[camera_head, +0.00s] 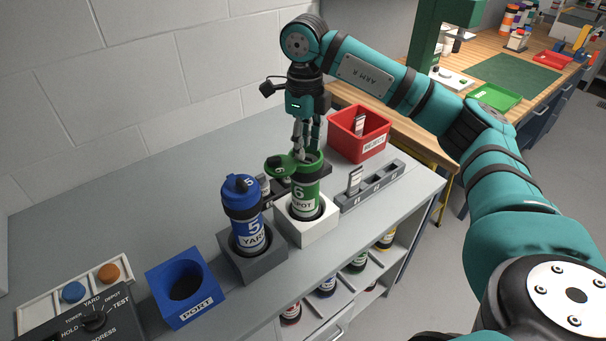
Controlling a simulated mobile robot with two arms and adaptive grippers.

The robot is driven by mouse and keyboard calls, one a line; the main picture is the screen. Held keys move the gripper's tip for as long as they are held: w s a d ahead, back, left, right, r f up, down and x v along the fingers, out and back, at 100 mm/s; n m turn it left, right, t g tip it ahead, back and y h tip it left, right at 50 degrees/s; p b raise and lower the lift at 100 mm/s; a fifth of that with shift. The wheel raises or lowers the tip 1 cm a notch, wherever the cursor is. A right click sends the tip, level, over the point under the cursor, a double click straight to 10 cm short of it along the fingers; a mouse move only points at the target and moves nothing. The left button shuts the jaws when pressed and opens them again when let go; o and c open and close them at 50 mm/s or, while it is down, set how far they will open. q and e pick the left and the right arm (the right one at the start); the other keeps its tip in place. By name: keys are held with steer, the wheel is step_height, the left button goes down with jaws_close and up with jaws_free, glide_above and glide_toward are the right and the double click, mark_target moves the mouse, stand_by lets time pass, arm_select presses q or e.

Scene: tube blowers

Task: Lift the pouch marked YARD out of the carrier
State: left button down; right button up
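A green carrier (305,194) marked 6 DEPOT stands upright in a white holder (307,232). Its green lid (281,167) is swung out to the left, so its mouth is open. My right gripper (307,155) points down at this mouth, its fingertips at or just inside the rim. Whether they hold anything is hidden. A blue carrier (249,226) marked 5 YARD stands upright in a dark grey holder (253,262), its blue cap (241,190) on top. No pouch marked YARD can be made out. My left gripper is not in view.
A grey slotted rack (382,184) with a pale upright item (355,181) is right of the carriers. Behind it is a red REJECT bin (365,148). A blue PORT block (186,290) and a dial panel (88,320) are front left. The back left counter is clear.

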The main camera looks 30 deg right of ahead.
mark_target(305, 160)
step_height(305, 160, down, 2)
steer(key=shift+d+f+p, duration=0.1)
steer(key=shift+f+p, duration=0.1)
steer(key=shift+p, duration=0.1)
steer(key=shift+f, duration=0.4)
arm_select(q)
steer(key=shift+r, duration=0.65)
arm_select(e)
steer(key=shift+s+f, duration=0.1)
jaws_close()
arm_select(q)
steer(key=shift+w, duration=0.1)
arm_select(e)
step_height(305, 160, up, 9)
steer(key=shift+f+b, duration=0.15)
steer(key=shift+b, duration=0.6)
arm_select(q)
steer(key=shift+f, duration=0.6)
arm_select(e)
steer(key=shift+r, duration=0.7)
